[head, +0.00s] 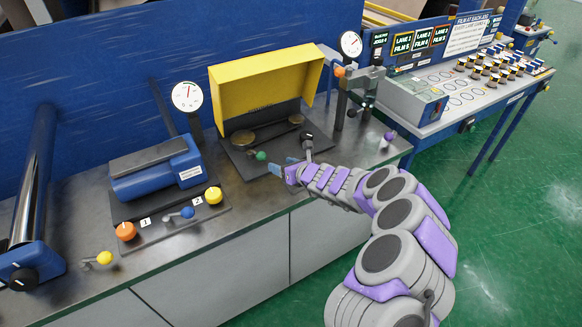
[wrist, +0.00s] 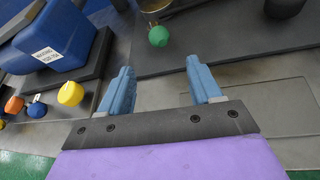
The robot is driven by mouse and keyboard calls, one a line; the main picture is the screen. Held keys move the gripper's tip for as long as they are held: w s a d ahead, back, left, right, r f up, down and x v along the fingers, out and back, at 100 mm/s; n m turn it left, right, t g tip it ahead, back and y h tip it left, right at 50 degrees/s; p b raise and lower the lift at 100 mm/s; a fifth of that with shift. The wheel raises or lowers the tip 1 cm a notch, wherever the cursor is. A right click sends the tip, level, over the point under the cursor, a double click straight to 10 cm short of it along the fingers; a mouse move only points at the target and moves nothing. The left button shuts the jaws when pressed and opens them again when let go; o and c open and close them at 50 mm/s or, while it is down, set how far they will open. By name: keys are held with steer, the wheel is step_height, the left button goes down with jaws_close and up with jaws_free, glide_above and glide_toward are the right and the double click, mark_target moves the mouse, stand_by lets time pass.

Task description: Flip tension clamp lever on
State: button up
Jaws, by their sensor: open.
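My gripper (head: 283,167) is open and empty above the front of the bench. Its two blue fingers (wrist: 160,72) are spread apart in the wrist view. A green-knobbed lever (head: 261,156) stands on a dark plate below the yellow hood, just left of and beyond my fingertips. In the wrist view the green knob (wrist: 158,36) lies ahead of the gap between the fingers, not touched. A black-knobbed lever (head: 308,138) is on the same plate, right of the green one. I cannot tell which lever is the tension clamp's; no readable label marks it.
Left on the bench are a blue box (head: 158,172), orange knob (head: 126,231), blue-knobbed lever (head: 187,212) and yellow knob (head: 213,195). A yellow hood (head: 265,85) rises behind the plate. A purple knob (head: 389,136) is at right.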

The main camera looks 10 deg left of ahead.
steer(key=shift+v, duration=2.3)
steer(key=shift+a+r, duration=0.1)
